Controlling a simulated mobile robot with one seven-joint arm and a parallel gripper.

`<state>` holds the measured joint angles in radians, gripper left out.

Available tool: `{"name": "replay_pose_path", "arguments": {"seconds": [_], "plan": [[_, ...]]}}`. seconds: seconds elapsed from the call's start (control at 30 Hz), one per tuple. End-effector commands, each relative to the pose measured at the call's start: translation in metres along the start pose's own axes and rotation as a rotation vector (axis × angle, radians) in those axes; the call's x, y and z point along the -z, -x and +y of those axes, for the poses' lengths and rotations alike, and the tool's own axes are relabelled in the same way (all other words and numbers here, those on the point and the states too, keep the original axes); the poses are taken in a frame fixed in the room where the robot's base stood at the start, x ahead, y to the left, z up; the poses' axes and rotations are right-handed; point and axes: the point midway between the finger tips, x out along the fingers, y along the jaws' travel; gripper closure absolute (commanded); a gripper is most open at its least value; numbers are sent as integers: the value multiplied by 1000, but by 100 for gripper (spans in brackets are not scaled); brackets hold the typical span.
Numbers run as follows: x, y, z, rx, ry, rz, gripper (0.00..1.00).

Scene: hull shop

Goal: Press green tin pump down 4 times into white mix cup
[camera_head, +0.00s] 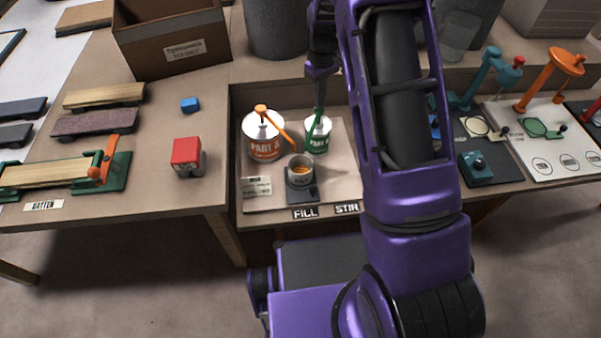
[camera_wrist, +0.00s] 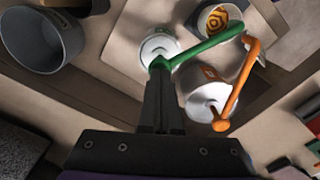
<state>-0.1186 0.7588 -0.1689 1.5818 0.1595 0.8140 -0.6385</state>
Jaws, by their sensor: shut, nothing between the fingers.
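The green tin (camera_head: 317,142) stands upright on a light board at the bench's middle, its label partly readable as "PART". In the wrist view its white lid and green pump (camera_wrist: 205,49) show, with the spout reaching toward the cup. The mix cup (camera_head: 300,180) is pale and holds something orange; it stands on a small dark stand in front of the tins, and it shows in the wrist view (camera_wrist: 204,20). My gripper (camera_head: 319,110) is shut and empty, pointing down at the pump head. Its fingertips (camera_wrist: 158,72) overlap the head there; whether they touch I cannot tell.
A red block (camera_head: 186,152) and a cardboard box (camera_head: 172,40) are to the left.

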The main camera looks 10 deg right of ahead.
Motion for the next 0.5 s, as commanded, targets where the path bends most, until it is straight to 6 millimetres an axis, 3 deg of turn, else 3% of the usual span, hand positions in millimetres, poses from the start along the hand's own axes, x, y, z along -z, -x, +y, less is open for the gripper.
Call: {"name": "replay_pose_path", "arguments": {"seconds": [0.5], "plan": [[0,-20,0,1,-1,-1,100]]}}
